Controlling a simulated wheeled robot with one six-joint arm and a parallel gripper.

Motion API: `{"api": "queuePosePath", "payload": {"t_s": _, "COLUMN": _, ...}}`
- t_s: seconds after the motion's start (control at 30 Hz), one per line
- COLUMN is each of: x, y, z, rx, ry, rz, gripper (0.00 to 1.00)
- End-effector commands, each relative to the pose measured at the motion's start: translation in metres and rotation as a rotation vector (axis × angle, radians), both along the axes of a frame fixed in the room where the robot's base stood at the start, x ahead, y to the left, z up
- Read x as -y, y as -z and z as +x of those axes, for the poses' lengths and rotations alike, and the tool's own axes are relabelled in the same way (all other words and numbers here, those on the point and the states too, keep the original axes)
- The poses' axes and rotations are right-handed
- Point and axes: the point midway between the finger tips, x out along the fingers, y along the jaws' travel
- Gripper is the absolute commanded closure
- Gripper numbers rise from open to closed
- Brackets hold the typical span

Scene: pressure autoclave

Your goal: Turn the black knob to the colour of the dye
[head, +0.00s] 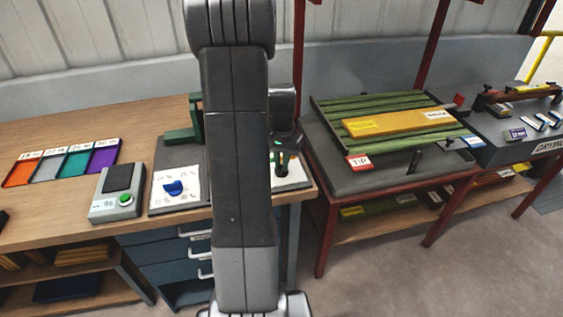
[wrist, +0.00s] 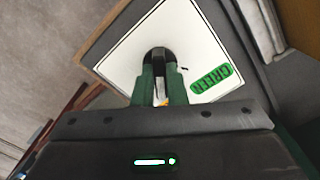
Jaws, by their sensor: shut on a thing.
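The black knob (wrist: 157,55) stands on a white plate (wrist: 118,62) in the wrist view. My gripper (wrist: 159,72) has its two green fingers closed on the knob's sides. A green label reading GREEN (wrist: 211,79) is on the plate, right of the knob; other labels on it are hidden by my fingers and palm or out of view. In the head view my gripper (head: 284,160) is at the bench's right end, over the white plate (head: 297,178), partly behind my arm. A blue blob (head: 174,188) lies on a white card (head: 160,203) left of my arm; I cannot tell whether it is the dye.
A grey box with a green button (head: 125,199) stands left of the card. Several coloured trays (head: 52,167) lie farther left on the wooden bench (head: 60,224). A green stand (head: 181,136) is behind the card. A red-framed table (head: 375,178) with a green slatted top stands right.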

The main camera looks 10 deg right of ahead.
Motion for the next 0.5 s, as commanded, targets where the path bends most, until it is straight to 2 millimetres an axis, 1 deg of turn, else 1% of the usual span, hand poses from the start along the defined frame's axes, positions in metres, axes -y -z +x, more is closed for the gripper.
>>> {"api": "queuePosePath", "payload": {"t_s": 0.23, "x": 0.0003, "y": -0.0012, "z": 0.0008, "rx": 0.003, "ry": 0.0, "rz": -0.001, "gripper": 1.0}}
{"api": "queuePosePath", "payload": {"t_s": 0.27, "x": 0.0002, "y": -0.0012, "z": 0.0008, "rx": 0.003, "ry": 0.0, "rz": -0.001, "gripper": 0.86}}
{"api": "queuePosePath", "payload": {"t_s": 0.3, "x": 0.0003, "y": -0.0011, "z": 0.0008, "rx": 0.003, "ry": 0.0, "rz": -0.001, "gripper": 0.78}}
{"api": "queuePosePath", "payload": {"t_s": 0.37, "x": 0.0002, "y": -0.001, "z": 0.0007, "rx": 0.003, "ry": 0.0, "rz": -0.001, "gripper": 0.67}}
{"api": "queuePosePath", "payload": {"t_s": 0.5, "x": 0.0002, "y": -0.0007, "z": 0.0005, "rx": 0.002, "ry": 0.0, "rz": 0.0, "gripper": 0.66}}
